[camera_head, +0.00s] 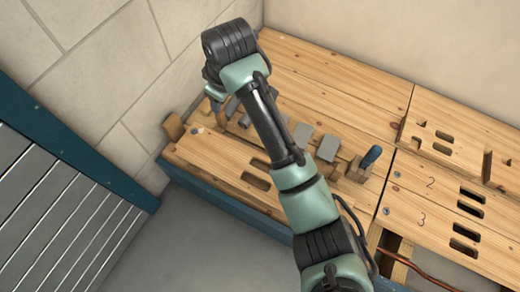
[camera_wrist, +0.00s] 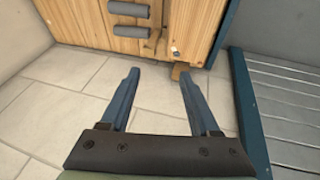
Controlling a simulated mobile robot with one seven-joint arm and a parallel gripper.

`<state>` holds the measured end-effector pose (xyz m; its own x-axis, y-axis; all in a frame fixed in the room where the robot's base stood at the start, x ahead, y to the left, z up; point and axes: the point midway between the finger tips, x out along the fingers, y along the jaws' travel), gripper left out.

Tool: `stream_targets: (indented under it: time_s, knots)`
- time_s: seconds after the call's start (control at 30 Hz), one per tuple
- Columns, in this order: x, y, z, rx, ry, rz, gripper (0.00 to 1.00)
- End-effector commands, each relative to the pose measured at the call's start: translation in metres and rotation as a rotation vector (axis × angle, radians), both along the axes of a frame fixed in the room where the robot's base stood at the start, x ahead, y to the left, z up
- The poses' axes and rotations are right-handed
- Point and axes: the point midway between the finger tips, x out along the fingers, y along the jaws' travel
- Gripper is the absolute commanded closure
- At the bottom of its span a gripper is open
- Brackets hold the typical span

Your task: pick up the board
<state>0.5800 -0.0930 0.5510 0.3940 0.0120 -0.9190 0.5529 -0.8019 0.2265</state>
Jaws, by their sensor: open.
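Several wooden boards form the bench top, and I cannot tell which one is the board meant. One slotted board (camera_head: 215,155) lies along the front left. Boards marked 2 (camera_head: 415,183) and 3 (camera_head: 405,222) lie at the right, with dark oval slots. My gripper (camera_wrist: 160,78) is open, with two blue fingers apart and nothing between them. Pale stone blocks show beyond the fingers, and part of the wooden bench (camera_wrist: 185,30) is above them. In the head view my arm crosses the bench and hides part of it; the fingertips are not clearly seen there.
Grey blocks (camera_head: 328,148) and a blue-handled tool (camera_head: 371,156) are on the bench. Grey cylinders (camera_wrist: 128,31) show in the wrist view. A blue-framed slatted metal panel (camera_head: 45,210) stands at the left. A copper pipe (camera_head: 425,274) lies at the lower right.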

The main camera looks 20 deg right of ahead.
Motion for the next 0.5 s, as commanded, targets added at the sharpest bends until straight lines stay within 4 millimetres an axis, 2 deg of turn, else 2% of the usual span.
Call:
stream_targets:
  time_s: [0.03,0.1,0.2,0.3,0.5]
  knots:
    - [-0.013,-0.012,-0.05,-0.009,0.074,-0.002,0.38]
    - [-0.031,-0.023,-0.087,-0.016,0.166,0.004,0.38]
    - [-0.054,-0.037,-0.126,-0.019,0.274,0.01,0.38]
    - [-0.071,-0.046,-0.15,-0.019,0.349,0.015,0.38]
    - [-0.085,-0.051,-0.169,-0.017,0.408,0.02,0.38]
